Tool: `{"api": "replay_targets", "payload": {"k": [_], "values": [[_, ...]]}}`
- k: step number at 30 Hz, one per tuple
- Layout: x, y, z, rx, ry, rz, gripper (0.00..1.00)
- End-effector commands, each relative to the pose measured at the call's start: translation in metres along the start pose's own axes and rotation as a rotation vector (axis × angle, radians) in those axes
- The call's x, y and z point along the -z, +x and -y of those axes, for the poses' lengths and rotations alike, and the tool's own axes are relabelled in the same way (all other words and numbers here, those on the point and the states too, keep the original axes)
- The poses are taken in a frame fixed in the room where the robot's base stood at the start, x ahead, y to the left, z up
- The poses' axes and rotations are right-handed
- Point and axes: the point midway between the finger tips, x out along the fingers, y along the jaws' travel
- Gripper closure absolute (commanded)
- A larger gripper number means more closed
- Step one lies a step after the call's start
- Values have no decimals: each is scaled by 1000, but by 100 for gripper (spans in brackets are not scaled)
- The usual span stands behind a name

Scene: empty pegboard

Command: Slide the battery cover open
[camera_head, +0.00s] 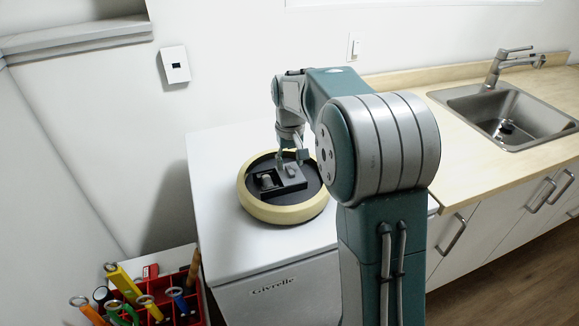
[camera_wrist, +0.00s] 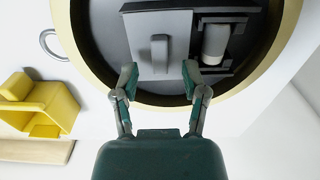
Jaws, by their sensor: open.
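The battery cover (camera_wrist: 143,42) is a flat grey plate with an upright raised rib, set in a dark housing. It also shows in the head view (camera_head: 291,174). To its right in the wrist view, an uncovered bay holds a pale cylindrical battery (camera_wrist: 215,42). The housing sits inside a round dark tray with a cream rim (camera_head: 287,213). My gripper (camera_wrist: 160,82) is open, its two fingers apart on either side of the rib's line, with nothing between the tips. In the head view my gripper (camera_head: 291,157) is just above the cover; contact cannot be told.
The round tray stands on a white appliance (camera_head: 225,247). A red organizer (camera_head: 187,257) with several tools is at lower left. A wooden counter (camera_head: 450,130) with a sink (camera_head: 505,115) is at right. A yellow object (camera_wrist: 40,105) shows at left in the wrist view.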

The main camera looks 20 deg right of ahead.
Motion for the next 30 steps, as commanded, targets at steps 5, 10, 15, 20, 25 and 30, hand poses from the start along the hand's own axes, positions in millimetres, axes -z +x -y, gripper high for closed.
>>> {"api": "replay_targets", "payload": {"k": [5,10,15,20,25,30], "values": [[1,-39,0,-1,0,-4,43],[1,-72,1,-1,0,-2,43],[1,-93,1,-1,0,1,43],[1,-99,1,0,0,3,43],[1,-99,1,0,0,3,43],[1,-99,1,0,0,3,43]]}}
